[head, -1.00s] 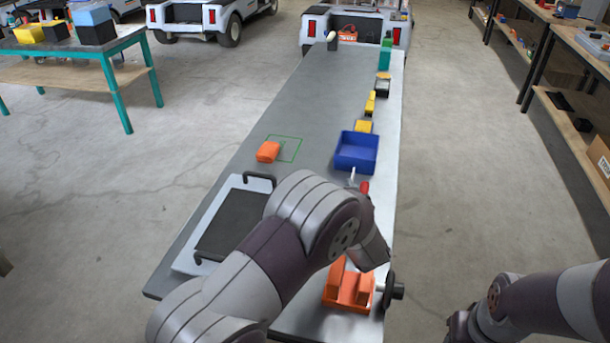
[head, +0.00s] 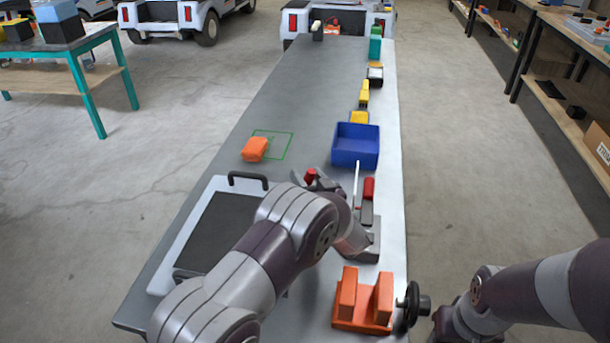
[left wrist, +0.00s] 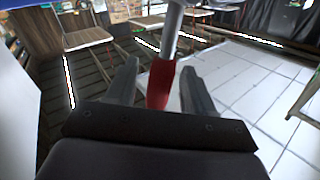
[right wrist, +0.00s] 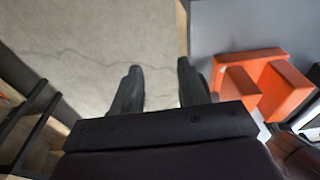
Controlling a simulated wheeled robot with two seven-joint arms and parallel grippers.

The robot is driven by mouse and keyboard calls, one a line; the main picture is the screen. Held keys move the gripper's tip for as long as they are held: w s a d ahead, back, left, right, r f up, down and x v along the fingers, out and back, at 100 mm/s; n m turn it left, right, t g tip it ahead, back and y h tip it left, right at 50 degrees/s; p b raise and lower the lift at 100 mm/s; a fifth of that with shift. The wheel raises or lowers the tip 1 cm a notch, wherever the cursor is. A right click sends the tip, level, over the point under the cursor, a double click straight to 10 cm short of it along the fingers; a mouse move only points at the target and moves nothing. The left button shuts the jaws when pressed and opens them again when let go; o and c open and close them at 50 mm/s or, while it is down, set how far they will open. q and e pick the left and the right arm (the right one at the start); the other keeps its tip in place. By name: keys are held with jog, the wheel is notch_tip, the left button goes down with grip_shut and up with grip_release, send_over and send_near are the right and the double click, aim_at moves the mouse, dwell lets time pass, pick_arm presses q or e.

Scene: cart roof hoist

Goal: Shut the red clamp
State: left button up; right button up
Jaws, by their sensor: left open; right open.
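My left gripper (head: 318,182) is open beside the right edge of the bench's dark panel. A red grip (head: 310,175) shows at its fingertips. In the left wrist view, a red handle (left wrist: 160,84) on a grey bar stands between the two spread fingers; I cannot tell whether they touch it. To the right, a red block (head: 368,188) sits on a grey base, next to a thin pale upright bar (head: 356,182). My left forearm and wrist hide part of the clamp. My right gripper (right wrist: 159,68) is open and empty, over the floor beside the bench.
A blue bin (head: 355,146) stands behind the clamp, with several yellow blocks farther back. An orange block (head: 255,149) lies by a green outline (head: 275,143).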

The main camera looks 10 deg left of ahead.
pick_arm(q)
jog(key=shift+x, duration=0.8)
grip_shut()
